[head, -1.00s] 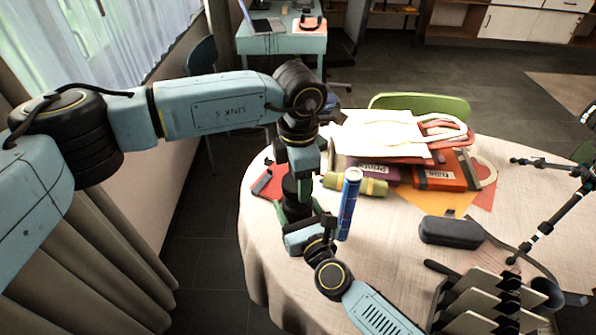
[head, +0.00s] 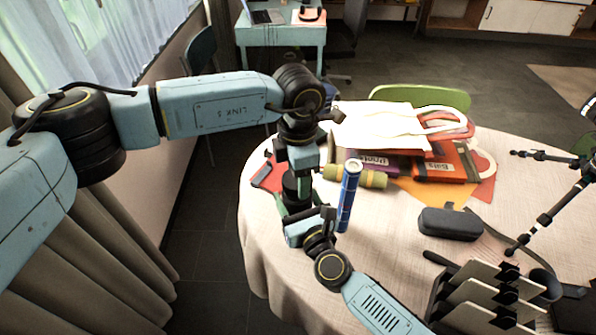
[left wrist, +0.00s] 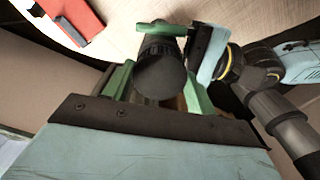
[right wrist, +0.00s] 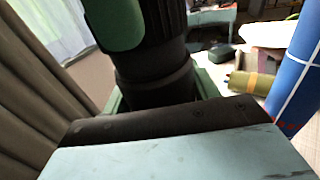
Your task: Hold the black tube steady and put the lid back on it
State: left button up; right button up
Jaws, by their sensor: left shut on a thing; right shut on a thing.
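The black tube (head: 297,188) is roughly upright above the left side of the table. My left gripper (head: 299,172) comes down from above and is shut on the lid, a dark round cap (left wrist: 160,76) in the left wrist view. My right gripper (head: 290,211) reaches in from the front, lower down, and is shut on the black tube, which fills the middle of the right wrist view (right wrist: 155,85). Lid and tube are in line, one above the other. Both are dark, and I cannot tell whether they touch or are fully seated.
A dark case (head: 449,223), a file rack (head: 490,300) and a tripod (head: 553,215) are to the right. A red object (head: 270,176) lies at left.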

pick_arm(q)
jog(key=shift+f, duration=0.55)
pick_arm(e)
grip_shut()
pick_arm(q)
jog(key=m, duration=0.4)
jog(key=shift+m, duration=0.3)
jog(key=m, duration=0.3)
jog(key=shift+m, duration=0.3)
jog(key=m, duration=0.5)
jog(key=shift+s+m, duration=0.1)
jog(key=shift+m, duration=0.2)
jog(key=m, duration=0.5)
jog(key=shift+a, duration=0.1)
jog(key=m, duration=1.3)
jog(key=shift+f+m, duration=0.1)
jog(key=shift+m, duration=0.3)
